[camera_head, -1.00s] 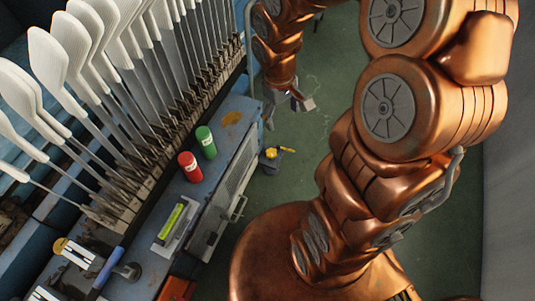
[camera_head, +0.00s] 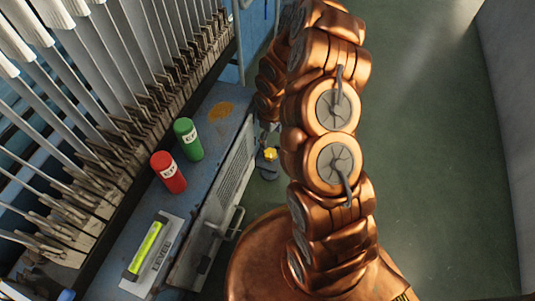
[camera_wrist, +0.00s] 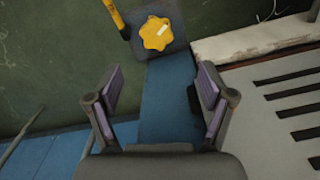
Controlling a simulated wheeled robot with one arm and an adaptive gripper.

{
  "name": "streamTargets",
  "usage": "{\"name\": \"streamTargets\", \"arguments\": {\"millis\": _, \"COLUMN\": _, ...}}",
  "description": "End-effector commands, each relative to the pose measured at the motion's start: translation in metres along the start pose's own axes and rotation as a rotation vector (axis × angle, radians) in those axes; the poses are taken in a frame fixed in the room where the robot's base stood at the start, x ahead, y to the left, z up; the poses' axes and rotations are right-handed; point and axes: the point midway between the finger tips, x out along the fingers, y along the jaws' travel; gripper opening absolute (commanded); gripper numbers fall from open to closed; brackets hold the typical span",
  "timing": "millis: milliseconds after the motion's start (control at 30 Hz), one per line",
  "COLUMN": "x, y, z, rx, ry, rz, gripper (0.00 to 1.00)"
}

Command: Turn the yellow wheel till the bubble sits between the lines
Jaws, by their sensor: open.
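The yellow wheel (camera_wrist: 156,33) is star-shaped with a white mark and sits on a grey block at the top of the wrist view. In the head view the wheel (camera_head: 270,154) shows low beside the blue bench, left of my arm. My gripper (camera_wrist: 158,88) is open and empty, its two purple-padded fingers spread apart below the wheel in the picture, not touching it. The yellow-green level vial (camera_head: 147,248) lies on a plate marked LEVEL. Its bubble and lines are too small to tell.
A red can (camera_head: 168,172) and a green can (camera_head: 188,139) stand on the blue bench (camera_head: 208,123). A yellow bar (camera_wrist: 115,17) is left of the wheel. Green floor is free right of my arm.

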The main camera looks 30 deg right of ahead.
Motion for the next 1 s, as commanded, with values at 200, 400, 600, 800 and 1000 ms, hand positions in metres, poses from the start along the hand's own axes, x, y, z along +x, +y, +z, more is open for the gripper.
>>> {"name": "streamTargets", "arguments": {"millis": 200, "x": 0.034, "y": 0.002, "z": 0.0, "rx": -0.019, "ry": 0.001, "rz": -0.002, "gripper": 0.81}}
{"name": "streamTargets", "arguments": {"millis": 400, "x": 0.044, "y": 0.0, "z": -0.001, "rx": -0.027, "ry": 0.001, "rz": -0.002, "gripper": 0.81}}
{"name": "streamTargets", "arguments": {"millis": 600, "x": 0.068, "y": -0.002, "z": -0.002, "rx": -0.028, "ry": 0.002, "rz": -0.003, "gripper": 0.81}}
{"name": "streamTargets", "arguments": {"millis": 800, "x": 0.098, "y": -0.001, "z": -0.001, "rx": -0.026, "ry": 0.002, "rz": -0.004, "gripper": 0.81}}
{"name": "streamTargets", "arguments": {"millis": 1000, "x": 0.113, "y": 0.0, "z": -0.001, "rx": -0.022, "ry": 0.003, "rz": -0.002, "gripper": 0.81}}
